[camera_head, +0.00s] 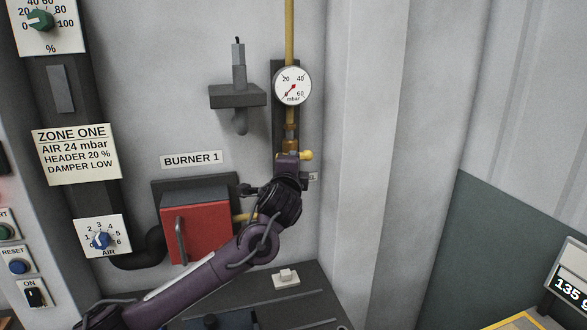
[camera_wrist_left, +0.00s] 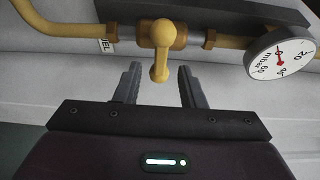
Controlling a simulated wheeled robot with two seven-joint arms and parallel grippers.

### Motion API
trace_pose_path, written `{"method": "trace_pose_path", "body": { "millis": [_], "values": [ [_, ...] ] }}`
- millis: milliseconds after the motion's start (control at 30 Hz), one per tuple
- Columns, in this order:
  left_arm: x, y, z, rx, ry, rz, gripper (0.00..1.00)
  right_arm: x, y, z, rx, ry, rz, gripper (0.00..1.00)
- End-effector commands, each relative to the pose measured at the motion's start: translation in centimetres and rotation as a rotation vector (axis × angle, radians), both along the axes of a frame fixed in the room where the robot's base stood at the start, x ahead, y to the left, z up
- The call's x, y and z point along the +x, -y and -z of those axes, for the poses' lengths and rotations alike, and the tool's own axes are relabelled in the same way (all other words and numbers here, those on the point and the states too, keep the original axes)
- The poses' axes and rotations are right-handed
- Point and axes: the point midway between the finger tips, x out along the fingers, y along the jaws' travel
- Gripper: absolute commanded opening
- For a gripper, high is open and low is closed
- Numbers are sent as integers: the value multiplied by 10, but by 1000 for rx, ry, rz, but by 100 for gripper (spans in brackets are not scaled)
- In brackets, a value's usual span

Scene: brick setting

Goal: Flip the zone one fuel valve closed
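The fuel valve has a brass body on a yellow pipe, under a round gauge. Its yellow handle (camera_head: 305,155) shows in the head view just right of my left gripper (camera_head: 288,160), which hides most of the valve body. In the left wrist view the handle (camera_wrist_left: 159,68) has a rounded end pointing towards my gripper, crosswise to the pipe in the picture. My left gripper (camera_wrist_left: 159,75) is open there, one finger on each side of the handle, with gaps on both sides. I cannot tell how deep the handle sits between the fingers. My right gripper is not in view.
The mbar gauge (camera_head: 292,86) is close above the valve. The red burner box (camera_head: 196,226) is left of it, behind my arm. A dark shelf (camera_head: 238,96) with a grey fitting juts out at upper left. The ribbed wall to the right is clear.

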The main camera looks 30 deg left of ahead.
Motion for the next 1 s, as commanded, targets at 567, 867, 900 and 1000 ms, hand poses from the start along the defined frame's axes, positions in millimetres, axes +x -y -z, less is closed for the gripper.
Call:
{"method": "trace_pose_path", "body": {
  "millis": [567, 867, 900, 1000],
  "values": [
    [-28, 14, 0, 0, -1, 0, 36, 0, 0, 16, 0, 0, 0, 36],
    [-28, 16, 4, -9, -6, 3, 36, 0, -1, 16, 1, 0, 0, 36],
    [-29, 20, 10, -22, -15, 9, 36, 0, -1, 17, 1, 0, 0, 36],
    [-32, 38, 42, -100, -60, 35, 36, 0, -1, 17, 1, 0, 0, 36]
  ]
}}
